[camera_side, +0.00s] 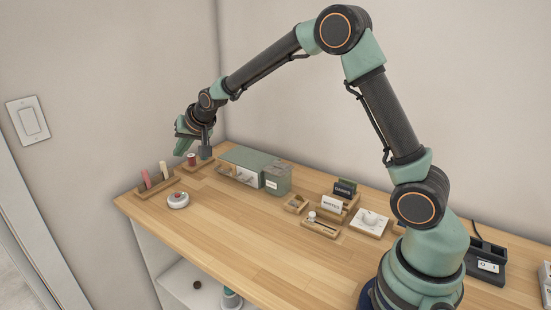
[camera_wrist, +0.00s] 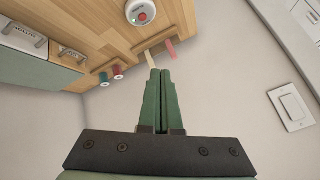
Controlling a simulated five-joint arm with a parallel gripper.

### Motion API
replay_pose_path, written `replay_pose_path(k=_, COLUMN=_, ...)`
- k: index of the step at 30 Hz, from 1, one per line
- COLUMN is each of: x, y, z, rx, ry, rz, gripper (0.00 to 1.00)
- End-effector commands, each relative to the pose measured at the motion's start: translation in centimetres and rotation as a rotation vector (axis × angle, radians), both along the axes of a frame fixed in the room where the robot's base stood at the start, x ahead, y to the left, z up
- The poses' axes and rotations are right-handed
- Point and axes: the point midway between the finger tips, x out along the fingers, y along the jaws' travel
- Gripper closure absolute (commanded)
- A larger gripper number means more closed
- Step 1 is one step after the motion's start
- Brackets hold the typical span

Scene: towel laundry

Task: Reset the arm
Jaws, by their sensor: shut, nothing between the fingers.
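My arm is stretched out to the left over the far end of the wooden table (camera_side: 235,240). No towel shows in either view.
A red spool (camera_side: 192,159) and cream stick (camera_side: 164,169) stand near my gripper. A white round device with a red button (camera_side: 178,200) is in front. A green-topped drawer box (camera_side: 243,158) and wooden holders (camera_side: 322,224) stand to the right. The front table is clear.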

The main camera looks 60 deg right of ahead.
Motion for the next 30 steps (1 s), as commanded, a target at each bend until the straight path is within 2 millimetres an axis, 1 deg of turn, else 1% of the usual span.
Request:
replay_pose_path(k=1, x=-1.4, y=0.1, z=1.7, rx=-0.018, ry=0.007, rz=0.021, gripper=1.00)
replay_pose_path(k=5, x=-5.3, y=0.2, z=4.5, rx=-0.069, ry=0.040, rz=0.082, gripper=1.00)
replay_pose_path(k=6, x=-6.6, y=0.2, z=5.2, rx=-0.084, ry=0.051, rz=0.100, gripper=1.00)
replay_pose_path(k=8, x=-8.6, y=0.2, z=6.2, rx=-0.106, ry=0.067, rz=0.129, gripper=1.00)
replay_pose_path(k=9, x=-9.9, y=0.2, z=6.8, rx=-0.121, ry=0.077, rz=0.148, gripper=1.00)
replay_pose_path(k=13, x=-14.4, y=0.3, z=8.2, rx=-0.168, ry=0.110, rz=0.212, gripper=1.00)
replay_pose_path(k=16, x=-17.9, y=0.4, z=8.9, rx=-0.201, ry=0.135, rz=0.261, gripper=1.00)
replay_pose_path(k=19, x=-21.5, y=0.4, z=9.1, rx=-0.234, ry=0.160, rz=0.312, gripper=1.00)
replay_pose_path(k=21, x=-23.8, y=0.4, z=9.0, rx=-0.256, ry=0.178, rz=0.348, gripper=1.00)
replay_pose_path(k=24, x=-26.8, y=0.5, z=8.5, rx=-0.283, ry=0.201, rz=0.394, gripper=1.00)
replay_pose_path(k=27, x=-29.1, y=0.5, z=8.0, rx=-0.304, ry=0.217, rz=0.431, gripper=1.00)
replay_pose_path(k=30, x=-30.5, y=0.5, z=7.5, rx=-0.317, ry=0.230, rz=0.457, gripper=1.00)
